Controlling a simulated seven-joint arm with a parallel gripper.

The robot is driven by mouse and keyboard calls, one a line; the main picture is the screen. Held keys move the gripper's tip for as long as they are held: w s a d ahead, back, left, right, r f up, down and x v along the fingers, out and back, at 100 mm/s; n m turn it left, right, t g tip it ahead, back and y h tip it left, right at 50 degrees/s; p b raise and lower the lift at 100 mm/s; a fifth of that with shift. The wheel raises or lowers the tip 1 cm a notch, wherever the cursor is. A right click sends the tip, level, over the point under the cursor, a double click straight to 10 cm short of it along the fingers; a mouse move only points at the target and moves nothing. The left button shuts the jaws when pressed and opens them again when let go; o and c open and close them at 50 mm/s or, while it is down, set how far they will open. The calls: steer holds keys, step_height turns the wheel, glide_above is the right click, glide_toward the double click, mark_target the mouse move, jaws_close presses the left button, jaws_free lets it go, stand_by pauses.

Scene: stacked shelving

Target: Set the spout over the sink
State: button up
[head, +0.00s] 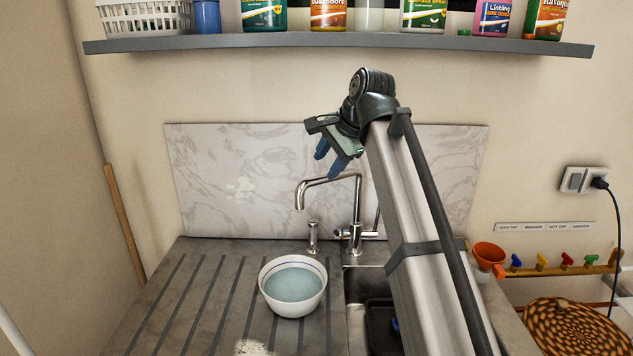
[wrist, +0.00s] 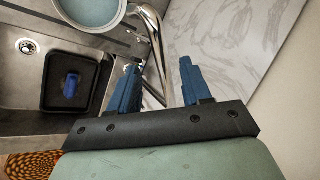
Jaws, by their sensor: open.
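The chrome tap's spout (head: 318,182) rises beside the back of the sink (head: 354,283) and bends left, so its outlet hangs over the ribbed drainer, not the sink. My gripper (head: 329,164) is open and empty, with blue fingers pointing down just above the spout's bend. In the wrist view, the spout (wrist: 156,45) appears beyond the gap between the fingers (wrist: 159,66), close to the left finger. I cannot tell whether they touch. The sink (wrist: 24,75) lies at the left there. My arm hides part of the sink in the head view.
A white bowl of bluish liquid (head: 292,287) stands on the drainer (head: 205,300) in front of the spout. A short chrome fitting (head: 313,238) stands left of the tap. A black tray (wrist: 93,72) with a blue object lies in the sink. A shelf (head: 330,42) with bottles hangs above.

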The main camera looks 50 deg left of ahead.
mark_target(318, 178)
steer(key=x, duration=0.8)
steer(key=shift+c, duration=0.4)
jaws_close()
